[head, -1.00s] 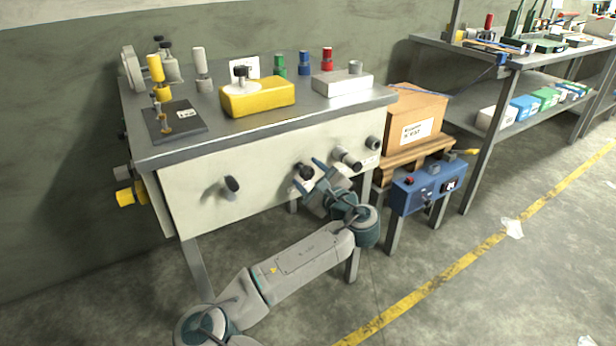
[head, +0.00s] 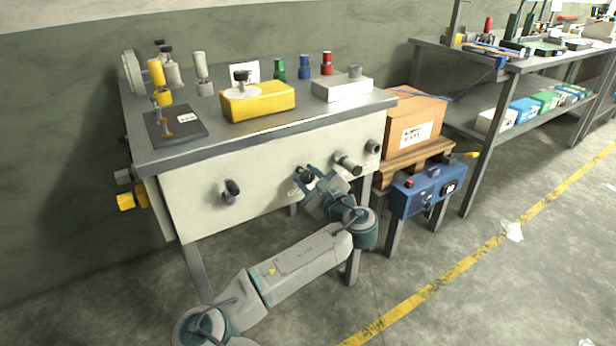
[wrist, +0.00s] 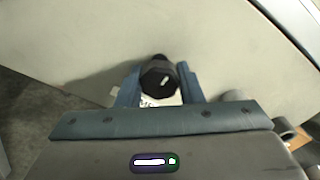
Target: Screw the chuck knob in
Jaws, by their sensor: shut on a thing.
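A black knob (head: 304,173) stands out from the pale front panel (head: 270,185) of the bench, right of the panel's middle. I take it for the chuck knob; its label is not legible. In the wrist view the knob (wrist: 159,77) shows end-on, dark and faceted with a short pale mark on its face. My gripper (head: 309,181) reaches it from the front. Its two blue-grey fingers lie on either side of the knob, shut on it. The knob sits against the panel side; its thread is hidden, so I cannot tell how deep it sits.
Another black knob (head: 231,191) juts from the panel at left. A grey cylindrical fitting (head: 347,163) and a smaller one (head: 373,147) project just right of my gripper. A blue control box (head: 428,190) stands further right. Floor in front is clear.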

